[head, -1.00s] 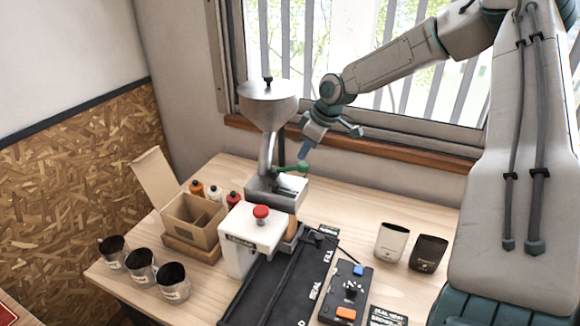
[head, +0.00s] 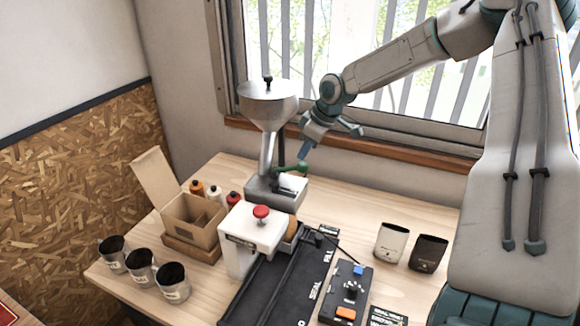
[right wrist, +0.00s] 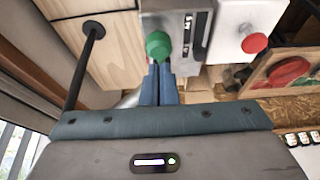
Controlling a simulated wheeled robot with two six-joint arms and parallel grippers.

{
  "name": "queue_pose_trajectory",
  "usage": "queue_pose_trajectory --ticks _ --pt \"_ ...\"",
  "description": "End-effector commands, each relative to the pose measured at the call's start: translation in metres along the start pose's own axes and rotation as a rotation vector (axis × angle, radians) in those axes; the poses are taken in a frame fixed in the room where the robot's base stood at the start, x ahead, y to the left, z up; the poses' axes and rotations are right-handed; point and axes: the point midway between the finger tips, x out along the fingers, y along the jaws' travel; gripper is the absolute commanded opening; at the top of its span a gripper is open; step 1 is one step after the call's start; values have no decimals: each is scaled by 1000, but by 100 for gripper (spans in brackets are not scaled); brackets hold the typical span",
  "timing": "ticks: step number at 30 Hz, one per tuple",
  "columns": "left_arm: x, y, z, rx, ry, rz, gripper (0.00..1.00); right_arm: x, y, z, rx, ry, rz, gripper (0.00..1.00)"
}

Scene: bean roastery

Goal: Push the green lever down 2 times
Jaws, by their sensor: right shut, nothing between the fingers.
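The green lever (head: 302,168) sticks out from the side of the grey metal dispenser (head: 268,105), below its hopper. My right gripper (head: 304,154) is shut and empty, its blue fingertips pointing down just above the lever's knob. In the right wrist view, the round green knob (right wrist: 158,45) lies right at the tips of my shut fingers (right wrist: 160,68). I cannot tell whether they touch it. My left gripper is not in view.
A white box with a red button (head: 261,212) stands in front of the dispenser. An open cardboard box (head: 190,215), several bottles and dark-filled cups are to the left. Two pouches (head: 391,242) and a control box (head: 347,290) are to the right. The window sill is behind.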

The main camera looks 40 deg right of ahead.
Motion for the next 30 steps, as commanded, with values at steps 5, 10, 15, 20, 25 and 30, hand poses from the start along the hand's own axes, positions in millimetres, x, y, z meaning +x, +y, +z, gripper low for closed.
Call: queue_pose_trajectory --ticks 5,10,15,20,25,30 --pt "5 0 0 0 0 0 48 5 0 2 0 0 0 0" --pt "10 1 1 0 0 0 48 10 0 4 0 0 0 0" --pt "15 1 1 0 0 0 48 15 0 6 0 0 0 0" --pt "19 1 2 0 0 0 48 19 0 8 0 0 0 0" --pt "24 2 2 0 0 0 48 24 0 10 0 0 0 0" --pt "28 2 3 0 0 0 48 29 0 12 0 0 0 0"
